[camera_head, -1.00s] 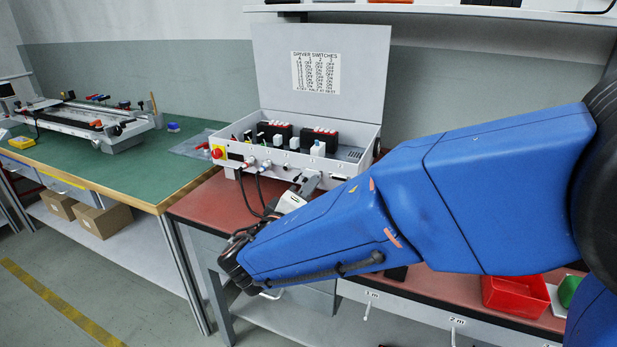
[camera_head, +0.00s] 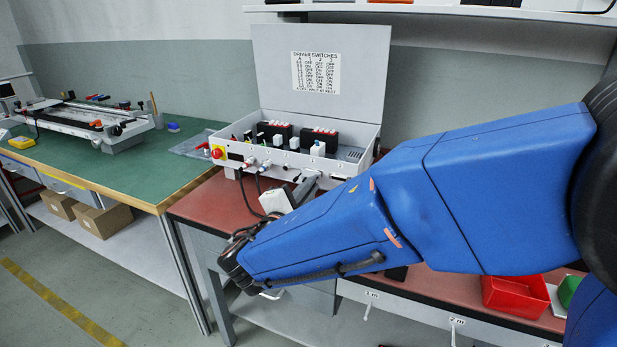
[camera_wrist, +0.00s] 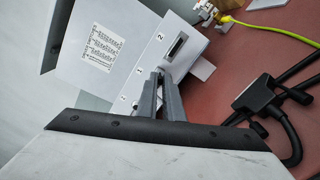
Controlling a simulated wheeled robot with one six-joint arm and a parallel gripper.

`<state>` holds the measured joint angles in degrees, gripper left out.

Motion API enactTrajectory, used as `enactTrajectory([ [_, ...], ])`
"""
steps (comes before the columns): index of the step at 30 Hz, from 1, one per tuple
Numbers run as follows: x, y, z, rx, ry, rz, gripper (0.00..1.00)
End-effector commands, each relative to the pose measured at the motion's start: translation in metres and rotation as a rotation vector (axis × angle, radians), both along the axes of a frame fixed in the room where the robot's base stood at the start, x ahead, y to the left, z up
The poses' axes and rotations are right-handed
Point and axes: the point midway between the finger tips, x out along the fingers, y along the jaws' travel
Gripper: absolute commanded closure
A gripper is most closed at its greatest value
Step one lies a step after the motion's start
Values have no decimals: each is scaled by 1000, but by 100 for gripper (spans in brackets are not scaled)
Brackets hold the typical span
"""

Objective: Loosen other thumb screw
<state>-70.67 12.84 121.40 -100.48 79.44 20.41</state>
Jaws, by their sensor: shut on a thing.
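The open grey-white control box (camera_head: 284,171) stands on the red bench. My gripper (camera_head: 312,182) is at its front panel, partly hidden behind my blue arm. In the wrist view my gripper (camera_wrist: 160,74) has its two grey fingers close together, tips at the panel beside the labels 1 and 2. It is shut on a small dark thing at the panel, seemingly the thumb screw, which the fingertips mostly hide. A slot-shaped connector (camera_wrist: 176,46) shows by label 2. A black plug (camera_wrist: 255,94) with side screws and thick cables is to the right of the fingers.
The lid (camera_head: 322,72) stands upright with a switch chart. A yellow-green cable (camera_wrist: 270,32) lies on the red bench (camera_wrist: 245,55). A red bin (camera_head: 515,294) is at the right. The green table (camera_head: 110,180) is at the left.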

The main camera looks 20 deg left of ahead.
Motion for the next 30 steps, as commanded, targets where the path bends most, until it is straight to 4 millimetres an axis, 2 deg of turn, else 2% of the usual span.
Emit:
enactTrajectory([
  [5,0,0,-1,-94,8,2,100],
  [24,0,0,-1,-740,59,2,100],
  [30,0,0,-1,-859,69,2,100],
])
